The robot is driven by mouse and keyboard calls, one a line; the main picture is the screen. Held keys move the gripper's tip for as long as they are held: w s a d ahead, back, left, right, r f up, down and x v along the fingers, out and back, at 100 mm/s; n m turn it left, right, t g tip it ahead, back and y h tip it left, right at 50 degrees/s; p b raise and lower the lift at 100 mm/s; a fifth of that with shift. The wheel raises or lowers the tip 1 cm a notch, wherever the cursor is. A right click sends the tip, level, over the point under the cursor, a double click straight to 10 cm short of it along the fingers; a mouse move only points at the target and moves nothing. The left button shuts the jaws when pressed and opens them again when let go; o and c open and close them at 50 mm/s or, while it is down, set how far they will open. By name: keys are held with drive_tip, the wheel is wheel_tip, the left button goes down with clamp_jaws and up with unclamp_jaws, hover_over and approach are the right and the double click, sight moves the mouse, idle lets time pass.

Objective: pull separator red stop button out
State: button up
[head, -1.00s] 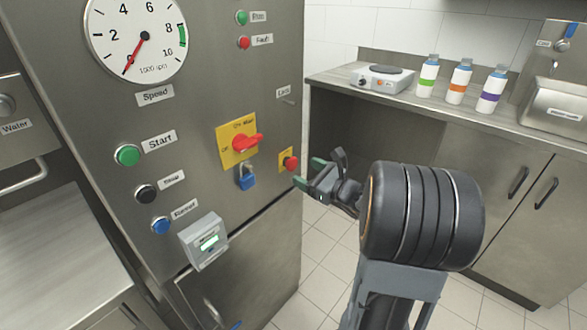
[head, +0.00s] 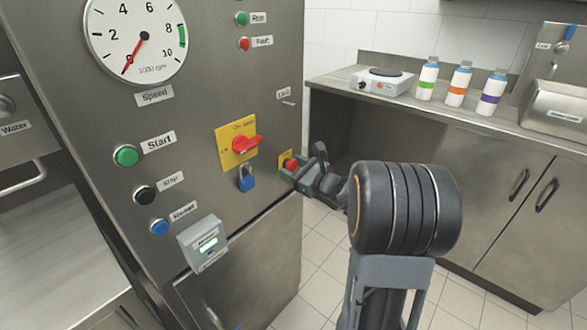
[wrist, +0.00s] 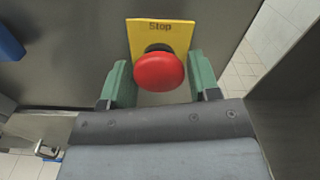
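The red stop button (wrist: 160,72) is a round mushroom head on a yellow plate (wrist: 163,35) marked "Stop". In the head view the button (head: 290,164) sits near the right edge of the steel cabinet front, partly hidden by my gripper. My gripper (wrist: 159,88) is open. Its two green fingers stand either side of the button, with visible gaps to it. Whether a fingertip touches the plate I cannot tell. In the head view my gripper (head: 294,172) is right at the button.
A red rotary switch (head: 246,145) on a yellow plate and a blue padlock (head: 247,179) are just left of the button. Start (head: 126,156) and other buttons are further left. A counter (head: 450,108) with bottles stands at the right. The floor between is clear.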

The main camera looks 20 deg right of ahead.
drive_tip(key=c, duration=0.9)
drive_tip(key=shift+s+d, duration=0.2)
drive_tip(key=shift+s, duration=0.3)
drive_tip(key=shift+c, duration=0.3)
drive_tip(key=o, duration=1.3)
drive_tip(key=shift+s+d, duration=0.1)
drive_tip(key=shift+s, duration=0.05)
drive_tip(key=p+v, duration=0.1)
drive_tip(key=v, duration=1.2)
drive_tip(key=shift+s, duration=0.3)
